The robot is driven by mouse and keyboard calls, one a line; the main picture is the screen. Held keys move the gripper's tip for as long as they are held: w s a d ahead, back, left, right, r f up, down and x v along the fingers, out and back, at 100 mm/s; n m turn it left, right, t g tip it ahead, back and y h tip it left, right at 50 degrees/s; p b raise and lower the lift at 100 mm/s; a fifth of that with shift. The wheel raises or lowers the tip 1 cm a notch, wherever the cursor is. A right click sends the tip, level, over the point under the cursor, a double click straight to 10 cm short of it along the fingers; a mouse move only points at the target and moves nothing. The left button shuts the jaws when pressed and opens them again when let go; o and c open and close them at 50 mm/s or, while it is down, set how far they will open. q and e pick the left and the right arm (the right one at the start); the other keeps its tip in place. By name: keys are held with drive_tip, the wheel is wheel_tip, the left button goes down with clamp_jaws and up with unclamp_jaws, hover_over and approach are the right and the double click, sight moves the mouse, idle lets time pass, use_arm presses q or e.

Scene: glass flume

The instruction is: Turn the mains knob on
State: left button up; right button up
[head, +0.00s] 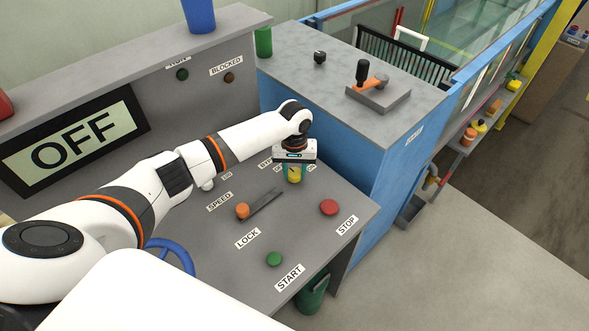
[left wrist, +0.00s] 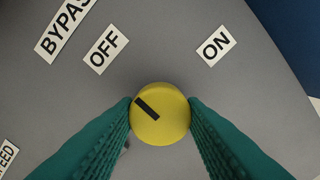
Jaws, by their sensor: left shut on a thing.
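The mains knob (left wrist: 165,122) is round and yellow with a black pointer mark. In the left wrist view its mark slants to the upper left, toward the OFF label (left wrist: 106,49); the ON label (left wrist: 215,46) is to the upper right. My left gripper (left wrist: 160,112) has its green fingers shut on the knob, one on each side. In the head view the knob (head: 294,176) shows between the fingers of the left gripper (head: 294,172), on the grey sloping panel. The display (head: 74,141) reads OFF. My right gripper is not in view.
The panel also bears an orange-knobbed lever (head: 243,211) by LOCK, a red STOP button (head: 328,207) and a green START button (head: 274,259). A blue cabinet (head: 375,150) with a grey top stands just behind the knob. A BYPASS label (left wrist: 62,28) lies left of OFF.

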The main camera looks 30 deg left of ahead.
use_arm(q)
drive_tip(key=shift+r+m+p, duration=0.15)
drive_tip(key=shift+m+p, duration=0.55)
drive_tip(key=shift+m, duration=0.1)
drive_tip(key=m+p, duration=0.1)
drive_tip(key=m, duration=0.1)
drive_tip(key=shift+m, duration=0.3)
drive_tip(key=m+p, duration=0.1)
drive_tip(key=m, duration=0.1)
drive_tip(key=shift+m, duration=0.4)
drive_tip(key=m+p, duration=0.1)
drive_tip(key=m, duration=0.1)
drive_tip(key=shift+m, duration=0.3)
drive_tip(key=m, duration=0.4)
drive_tip(key=shift+m, duration=2)
